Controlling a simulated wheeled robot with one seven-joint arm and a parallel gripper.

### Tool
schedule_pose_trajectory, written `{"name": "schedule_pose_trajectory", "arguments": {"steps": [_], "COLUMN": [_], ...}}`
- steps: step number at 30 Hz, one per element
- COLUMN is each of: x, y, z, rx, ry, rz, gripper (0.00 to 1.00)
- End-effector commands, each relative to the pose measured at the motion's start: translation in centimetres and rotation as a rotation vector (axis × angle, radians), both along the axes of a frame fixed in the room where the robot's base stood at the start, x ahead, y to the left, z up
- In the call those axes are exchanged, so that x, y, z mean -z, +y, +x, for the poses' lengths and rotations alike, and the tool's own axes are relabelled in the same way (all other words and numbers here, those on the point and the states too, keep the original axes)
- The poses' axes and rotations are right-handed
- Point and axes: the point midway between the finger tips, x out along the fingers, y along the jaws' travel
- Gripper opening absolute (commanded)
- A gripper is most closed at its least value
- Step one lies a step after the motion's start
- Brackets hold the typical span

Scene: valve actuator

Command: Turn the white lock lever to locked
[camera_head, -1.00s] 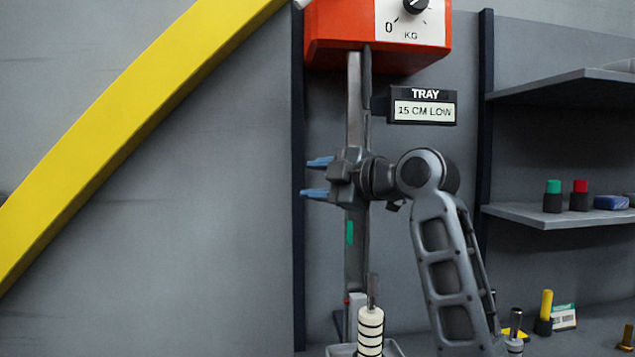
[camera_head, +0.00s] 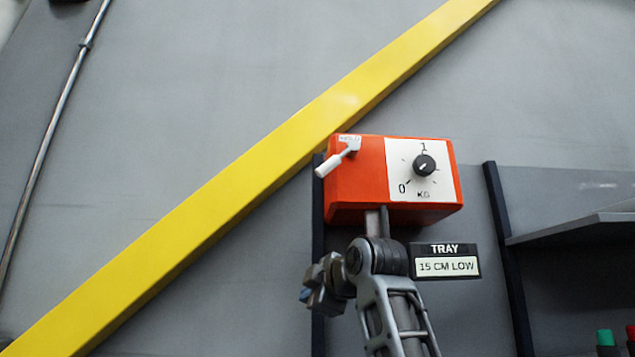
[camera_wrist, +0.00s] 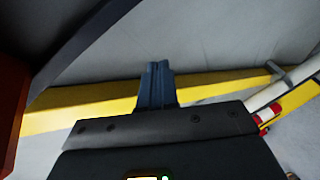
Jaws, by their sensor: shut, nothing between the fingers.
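The white lock lever (camera_head: 338,161) sits on the left front of the orange box (camera_head: 358,200) in the head view. It slants from upper right down to a lower-left tip; small lettering above it is too blurred to read surely. My gripper (camera_head: 305,295) is below and left of the box, apart from the lever, and my wrist partly hides its fingers. In the wrist view my blue fingers (camera_wrist: 157,82) are together and empty. The lever does not show there; a dark orange surface, likely the box (camera_wrist: 10,105), shows at the left edge.
A black dial (camera_head: 424,165) is on the box's white scale plate. A tray sign (camera_head: 445,261) hangs below right. A yellow beam (camera_head: 230,195) runs diagonally behind the box. Dark posts (camera_head: 508,250) and a shelf (camera_head: 575,228) stand right. The space left of the lever looks clear.

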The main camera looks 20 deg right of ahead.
Motion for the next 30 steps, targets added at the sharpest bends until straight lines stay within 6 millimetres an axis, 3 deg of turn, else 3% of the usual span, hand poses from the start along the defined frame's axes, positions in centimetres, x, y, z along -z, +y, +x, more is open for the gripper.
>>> {"name": "schedule_pose_trajectory", "arguments": {"steps": [1, 8, 14, 18, 24, 30], "x": [-2.5, -12.2, -21.0, -26.7, -32.0, -33.7], "y": [1.2, 4.7, 7.7, 9.4, 10.4, 10.6], "z": [0.6, 0.5, -3.3, -7.7, -13.4, -15.4], "rx": [0.041, 0.291, 0.515, 0.665, 0.822, 0.875], "ry": [0.01, 0.064, 0.082, 0.083, 0.074, 0.067], "rz": [0.004, 0.072, 0.173, 0.26, 0.358, 0.394], "gripper": [0.0, 0.0, 0.0, 0.0, 0.0, 0.0]}}
